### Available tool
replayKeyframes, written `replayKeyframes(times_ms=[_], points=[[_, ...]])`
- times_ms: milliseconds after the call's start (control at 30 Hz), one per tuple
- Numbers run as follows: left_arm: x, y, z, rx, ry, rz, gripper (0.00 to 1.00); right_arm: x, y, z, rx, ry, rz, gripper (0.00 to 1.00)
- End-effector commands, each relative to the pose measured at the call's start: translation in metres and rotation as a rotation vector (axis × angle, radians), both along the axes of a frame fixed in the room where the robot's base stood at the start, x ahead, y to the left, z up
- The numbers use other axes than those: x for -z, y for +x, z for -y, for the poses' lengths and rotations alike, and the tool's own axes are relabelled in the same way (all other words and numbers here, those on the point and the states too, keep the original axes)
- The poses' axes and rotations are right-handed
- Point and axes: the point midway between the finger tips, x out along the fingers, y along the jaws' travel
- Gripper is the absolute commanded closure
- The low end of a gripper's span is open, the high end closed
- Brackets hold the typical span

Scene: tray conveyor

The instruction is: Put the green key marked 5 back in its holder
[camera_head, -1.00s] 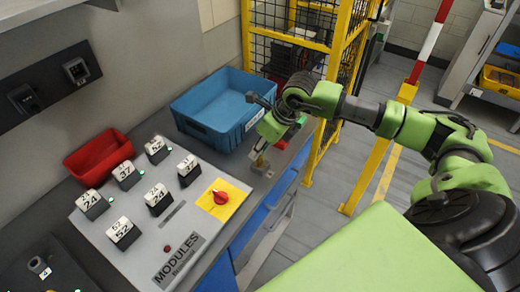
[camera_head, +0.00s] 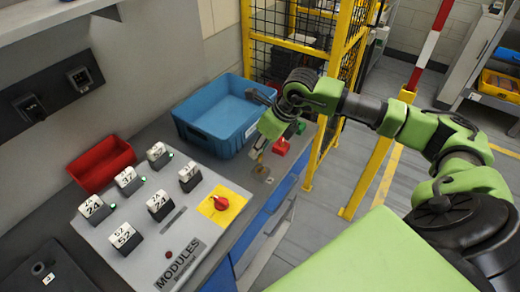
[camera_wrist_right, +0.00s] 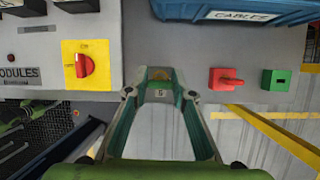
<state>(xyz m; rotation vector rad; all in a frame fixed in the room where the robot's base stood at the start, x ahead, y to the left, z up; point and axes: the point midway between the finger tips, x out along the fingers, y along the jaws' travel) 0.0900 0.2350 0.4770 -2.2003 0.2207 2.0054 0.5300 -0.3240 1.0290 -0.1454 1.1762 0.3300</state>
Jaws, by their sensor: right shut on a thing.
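My right gripper (camera_head: 259,152) is over the counter edge, fingers pointing down. In the right wrist view its tips (camera_wrist_right: 160,76) are closed on a small brass-coloured piece (camera_wrist_right: 159,73), taken as the key. A pale tag marked 5 (camera_wrist_right: 161,93) shows between the fingers. The key's green part cannot be made out. A green holder (camera_wrist_right: 275,81) with a dark slot stands on the counter to the right; it also shows in the head view (camera_head: 300,127). No key is seen in it. My left gripper is not in view.
A red holder with a red key (camera_wrist_right: 227,79) stands between gripper and green holder. A blue bin (camera_head: 215,115) is behind them. The sloped module panel (camera_head: 150,225) with its red knob (camera_head: 221,203) is to the left. A yellow cage frame (camera_head: 318,150) stands beyond the counter edge.

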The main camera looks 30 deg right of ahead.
Motion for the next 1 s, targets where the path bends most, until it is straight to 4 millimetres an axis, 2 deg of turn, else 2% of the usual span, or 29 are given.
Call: replayKeyframes(times_ms=[133,433,567,767,1000], points=[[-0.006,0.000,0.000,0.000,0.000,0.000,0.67,-0.011,0.000,0.000,0.000,0.000,0.001,1.00],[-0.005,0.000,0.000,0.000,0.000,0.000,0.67,-0.011,0.000,0.000,-0.002,0.000,0.000,1.00],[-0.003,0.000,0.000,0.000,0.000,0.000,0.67,-0.009,-0.002,-0.006,-0.054,0.000,0.001,1.00],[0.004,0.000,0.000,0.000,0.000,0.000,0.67,-0.001,-0.014,-0.036,-0.333,0.000,0.007,1.00],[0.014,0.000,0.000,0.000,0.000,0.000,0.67,0.005,-0.038,-0.083,-0.828,0.003,0.015,1.00]])
